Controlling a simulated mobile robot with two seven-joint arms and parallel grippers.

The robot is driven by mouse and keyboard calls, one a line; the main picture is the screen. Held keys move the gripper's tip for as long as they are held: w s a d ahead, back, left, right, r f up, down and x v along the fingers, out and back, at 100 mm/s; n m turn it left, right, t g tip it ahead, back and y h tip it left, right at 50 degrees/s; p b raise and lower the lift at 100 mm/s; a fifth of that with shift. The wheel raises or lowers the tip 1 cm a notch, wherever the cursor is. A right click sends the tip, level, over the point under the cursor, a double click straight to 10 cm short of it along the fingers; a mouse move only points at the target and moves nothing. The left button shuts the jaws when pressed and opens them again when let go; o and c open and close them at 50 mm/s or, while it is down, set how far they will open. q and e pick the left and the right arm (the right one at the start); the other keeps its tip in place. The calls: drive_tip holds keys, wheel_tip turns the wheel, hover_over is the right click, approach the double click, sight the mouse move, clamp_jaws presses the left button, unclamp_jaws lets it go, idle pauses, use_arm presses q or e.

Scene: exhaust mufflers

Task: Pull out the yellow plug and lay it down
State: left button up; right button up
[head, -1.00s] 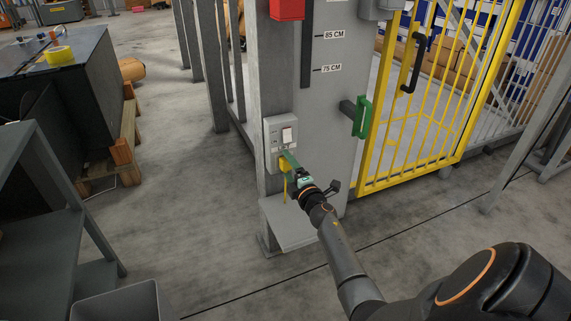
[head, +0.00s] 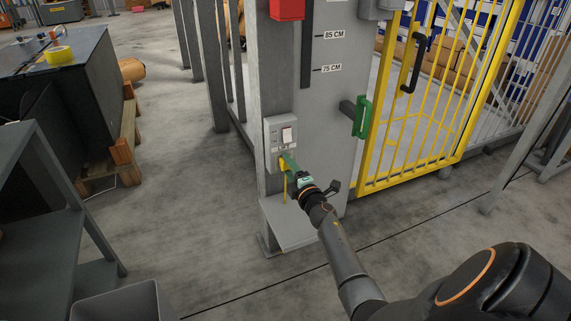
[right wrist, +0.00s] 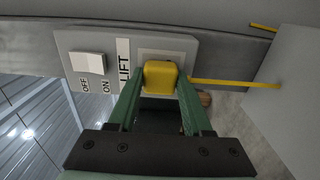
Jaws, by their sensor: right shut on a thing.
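The yellow plug (right wrist: 160,75) is at the socket on the grey switch panel (head: 283,132), which is fixed to the grey post. In the head view the plug (head: 283,164) is partly hidden by my right gripper. A yellow cord (right wrist: 230,82) runs from the plug; in the head view it hangs downward. My right gripper (head: 289,163) is shut on the plug, with its green fingers on both sides of it in the right wrist view. I cannot tell whether the plug is still seated in the socket. My left gripper is not in view.
A grey plate-like shelf (head: 289,221) juts out low on the post, below the panel. A white switch (right wrist: 88,63) marked off and on sits beside the socket. A yellow gate (head: 411,150) and green handle (head: 362,117) are to the right. Open floor lies left of the post.

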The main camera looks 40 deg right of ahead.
clamp_jaws()
drive_tip(key=shift+s, duration=0.15)
drive_tip(key=shift+p+v, duration=1.05)
drive_tip(key=shift+v, duration=1.8)
